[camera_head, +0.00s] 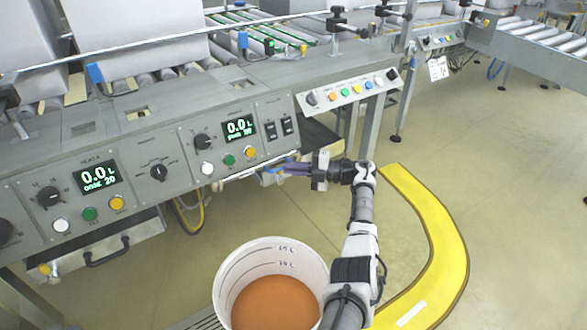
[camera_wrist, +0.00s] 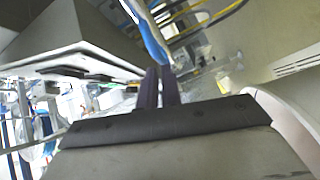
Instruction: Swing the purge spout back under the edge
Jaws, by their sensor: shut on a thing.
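The purge spout (camera_head: 272,169) shows in the head view as a small blue and pale piece just below the control panel's lower edge (camera_head: 235,172). In the wrist view the blue spout (camera_wrist: 148,32) runs down to my fingertips. My gripper (camera_head: 287,168) reaches in from the right, under the panel edge. Its dark purple fingers are close together and shut on the spout; the fingers also show in the wrist view (camera_wrist: 160,76). The fingers and the panel hide part of the spout.
A white bucket (camera_head: 237,262) holding orange-brown material stands on the floor below, left of my arm. The grey panel has displays reading 0.0, knobs and buttons. A drawer-like tray with a black handle (camera_head: 106,252) hangs at left. A yellow floor strip (camera_head: 432,215) curves at right; floor beyond is clear.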

